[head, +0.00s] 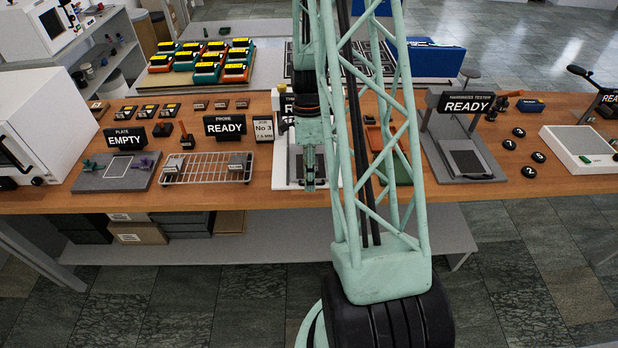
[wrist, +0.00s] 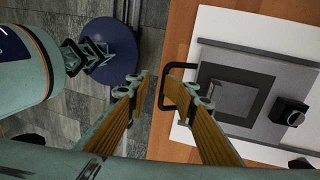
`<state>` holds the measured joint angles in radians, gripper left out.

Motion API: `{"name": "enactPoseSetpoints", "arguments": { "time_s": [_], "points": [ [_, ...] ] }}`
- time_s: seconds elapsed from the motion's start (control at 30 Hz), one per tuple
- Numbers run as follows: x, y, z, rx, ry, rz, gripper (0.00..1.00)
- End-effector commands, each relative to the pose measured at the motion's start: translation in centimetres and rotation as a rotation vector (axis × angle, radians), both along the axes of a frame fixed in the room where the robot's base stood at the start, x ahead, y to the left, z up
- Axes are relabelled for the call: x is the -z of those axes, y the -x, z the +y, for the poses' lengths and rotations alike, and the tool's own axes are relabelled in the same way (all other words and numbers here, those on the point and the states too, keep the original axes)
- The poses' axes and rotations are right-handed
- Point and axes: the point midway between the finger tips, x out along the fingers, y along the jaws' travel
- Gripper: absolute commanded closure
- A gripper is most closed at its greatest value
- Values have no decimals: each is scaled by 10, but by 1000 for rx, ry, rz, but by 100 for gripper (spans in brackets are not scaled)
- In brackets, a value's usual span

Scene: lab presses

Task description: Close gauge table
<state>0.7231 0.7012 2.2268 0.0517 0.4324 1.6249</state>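The gauge table (wrist: 235,95) shows in the wrist view as a grey square plate with a darker square, on a white base (wrist: 215,28). A black loop handle (wrist: 164,75) sticks out from its edge over the table's front edge. My gripper (wrist: 158,85) has its two tan-padded fingers apart, one on each side of the handle's outer bar. The right finger overlaps the loop; I cannot tell whether it touches. In the head view my gripper (head: 309,186) points down in front of the white base (head: 282,178), and my arm hides most of the gauge table and its sign.
A small black block (wrist: 289,111) stands beside the plate. In the head view a wire rack (head: 205,168) and a card reading No 3 (head: 263,130) are to the left. A hardness tester (head: 465,150) is to the right. The floor in front is clear.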

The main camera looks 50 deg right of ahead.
Motion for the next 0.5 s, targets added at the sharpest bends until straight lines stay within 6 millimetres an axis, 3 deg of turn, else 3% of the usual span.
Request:
{"name": "enactPoseSetpoints", "arguments": {
  "time_s": [0.5],
  "points": [
    [-3,-2,-2,0,4,-5,81]
  ]
}}
